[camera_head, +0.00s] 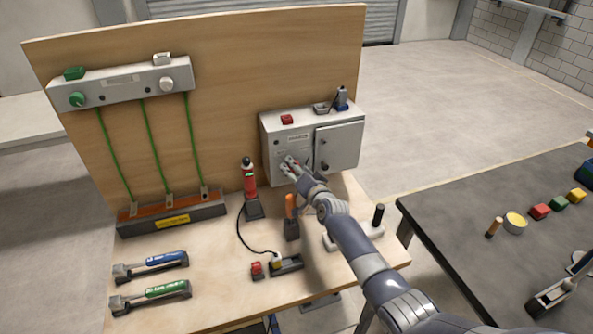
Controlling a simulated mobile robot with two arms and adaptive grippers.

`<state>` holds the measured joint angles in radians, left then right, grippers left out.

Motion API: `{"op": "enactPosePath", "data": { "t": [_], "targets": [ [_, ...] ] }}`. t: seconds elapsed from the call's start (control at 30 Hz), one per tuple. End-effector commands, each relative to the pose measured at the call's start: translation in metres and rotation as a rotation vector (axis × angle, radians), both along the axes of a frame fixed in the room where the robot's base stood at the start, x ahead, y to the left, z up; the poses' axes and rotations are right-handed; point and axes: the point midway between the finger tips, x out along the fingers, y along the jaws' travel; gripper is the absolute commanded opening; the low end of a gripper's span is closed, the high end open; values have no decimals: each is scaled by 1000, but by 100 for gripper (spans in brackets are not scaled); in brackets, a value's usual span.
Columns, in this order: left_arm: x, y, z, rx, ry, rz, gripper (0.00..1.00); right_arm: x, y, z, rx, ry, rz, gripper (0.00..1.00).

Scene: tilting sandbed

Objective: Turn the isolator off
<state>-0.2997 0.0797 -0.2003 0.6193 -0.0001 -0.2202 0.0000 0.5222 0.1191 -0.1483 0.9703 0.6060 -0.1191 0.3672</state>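A grey metal box (341,148), which looks like the isolator enclosure, stands on the wooden bench against the upright board. It has a label and small round fittings on its front, and a panel at the right of the front. My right gripper (288,164) is at the lower left of the box's front, with its fingertips close to or touching it. Small red parts show at the fingertips; I cannot tell whether they belong to a switch handle. The gripper and wrist hide part of the front, so the switch position is not readable. My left gripper is not in view.
On the bench are a red-and-black tester (249,184), an orange-handled tool (290,208), a red padlock-like block (257,269) and two handled tools (150,265). A green-wired panel (122,83) is at left. A dark table (470,215) stands at right.

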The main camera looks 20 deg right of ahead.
Motion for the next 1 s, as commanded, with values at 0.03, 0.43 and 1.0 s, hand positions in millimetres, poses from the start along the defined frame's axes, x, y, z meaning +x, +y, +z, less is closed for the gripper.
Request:
{"op": "enactPosePath", "data": {
  "t": [0.03, 0.43, 1.0],
  "targets": [
    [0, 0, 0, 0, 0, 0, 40, 0, 0, 0, 1, 0, 0, 54],
    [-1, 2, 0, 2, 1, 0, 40, -7, 1, 1, 4, 0, 1, 54],
    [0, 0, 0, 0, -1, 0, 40, -81, -8, 16, 2, 0, 0, 54]
  ]
}}
